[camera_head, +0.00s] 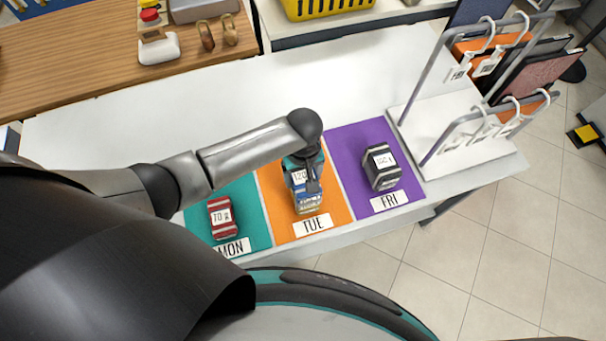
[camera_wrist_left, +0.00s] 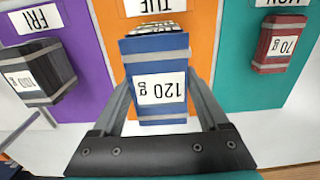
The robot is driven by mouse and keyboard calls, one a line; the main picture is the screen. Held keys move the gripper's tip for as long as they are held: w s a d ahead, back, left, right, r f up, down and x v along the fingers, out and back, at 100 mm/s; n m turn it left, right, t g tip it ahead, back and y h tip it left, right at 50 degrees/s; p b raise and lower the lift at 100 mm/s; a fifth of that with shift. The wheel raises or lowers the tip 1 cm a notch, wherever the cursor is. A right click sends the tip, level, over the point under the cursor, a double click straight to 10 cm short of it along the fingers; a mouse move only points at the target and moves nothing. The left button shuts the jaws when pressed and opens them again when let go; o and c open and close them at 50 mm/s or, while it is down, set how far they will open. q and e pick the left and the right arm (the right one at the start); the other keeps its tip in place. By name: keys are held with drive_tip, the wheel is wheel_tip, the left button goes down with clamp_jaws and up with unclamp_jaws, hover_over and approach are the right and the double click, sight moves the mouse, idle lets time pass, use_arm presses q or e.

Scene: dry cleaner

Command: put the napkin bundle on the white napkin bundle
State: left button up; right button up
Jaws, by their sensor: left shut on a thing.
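My left gripper (camera_head: 309,179) is shut on a blue napkin bundle (camera_head: 293,188) with a 120 g label. It holds this bundle over the orange TUE mat (camera_head: 278,222). In the left wrist view the blue bundle (camera_wrist_left: 158,46) sits between the fingers (camera_wrist_left: 160,95), its label facing the camera. The white napkin bundle (camera_head: 309,204) is on the orange mat, mostly hidden by the blue bundle and gripper. Only a thin strip of it (camera_wrist_left: 155,29) shows in the wrist view. I cannot tell whether the two bundles touch. My right gripper is not in view.
A red bundle (camera_head: 221,217) labelled 70 g lies on the teal MON mat (camera_head: 242,200). A dark grey bundle (camera_head: 381,170) lies on the purple FRI mat (camera_head: 350,146). A metal rack (camera_head: 420,90) with tagged hangers stands at the right. The white counter (camera_head: 360,75) behind the mats is clear.

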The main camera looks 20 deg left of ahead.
sight(303, 175)
use_arm(q)
drive_tip(key=o, duration=1.3)
drive_tip(key=shift+f, duration=0.15)
drive_tip(key=shift+o, duration=0.2)
wheel_tip(303, 175, up, 12)
drive_tip(key=p, duration=0.2)
drive_tip(key=shift+r, duration=0.2)
